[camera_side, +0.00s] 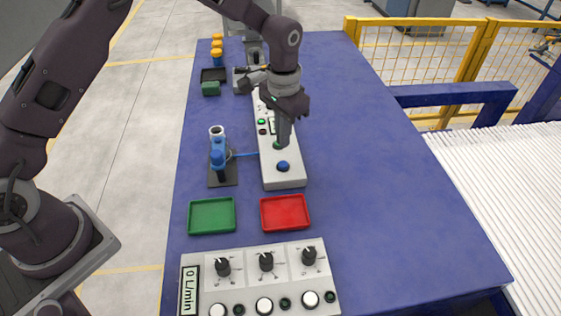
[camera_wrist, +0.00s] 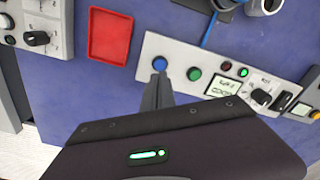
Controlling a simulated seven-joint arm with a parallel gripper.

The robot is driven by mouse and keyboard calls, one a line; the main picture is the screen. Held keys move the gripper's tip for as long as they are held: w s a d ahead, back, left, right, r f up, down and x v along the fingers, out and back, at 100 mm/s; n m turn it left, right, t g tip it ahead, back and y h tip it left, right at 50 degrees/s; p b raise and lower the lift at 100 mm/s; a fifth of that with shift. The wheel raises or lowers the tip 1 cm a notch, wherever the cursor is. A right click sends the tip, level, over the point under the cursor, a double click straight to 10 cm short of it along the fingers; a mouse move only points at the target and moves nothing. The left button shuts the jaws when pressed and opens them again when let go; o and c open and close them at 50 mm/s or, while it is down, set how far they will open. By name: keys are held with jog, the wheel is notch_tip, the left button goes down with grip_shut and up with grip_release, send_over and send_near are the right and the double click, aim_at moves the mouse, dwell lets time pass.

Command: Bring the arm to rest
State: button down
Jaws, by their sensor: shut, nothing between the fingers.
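My gripper (camera_side: 282,142) is shut and empty. In the side view it points down above the long white control box with a green and a blue button. In the wrist view the closed fingertips (camera_wrist: 160,78) appear close to the blue button (camera_wrist: 159,64), with the green button (camera_wrist: 194,74) to the right. I cannot tell whether the fingertips touch the box (camera_side: 284,178). My arm reaches in from the upper left of the side view.
A green tray (camera_side: 212,216) and a red tray (camera_side: 285,213) lie in front of the box. A blue pipe fixture (camera_side: 218,155) stands left of it. A flow panel (camera_side: 260,283) is at the near edge. The table's right side (camera_side: 380,180) is clear.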

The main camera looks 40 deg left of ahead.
jog(key=s+a+r+n+t, duration=0.1)
jog(key=s+a+r, duration=0.1)
jog(key=s+r, duration=0.6)
jog(key=s+a+r+t, duration=0.2)
jog(key=s+a+r, duration=0.15)
jog(key=r, duration=0.75)
jog(key=s+a+r+n+t, duration=0.2)
jog(key=s, duration=1.8)
jog(key=shift+r+t, duration=0.15)
jog(key=shift+t, duration=0.15)
jog(key=c, duration=2.2)
grip_release()
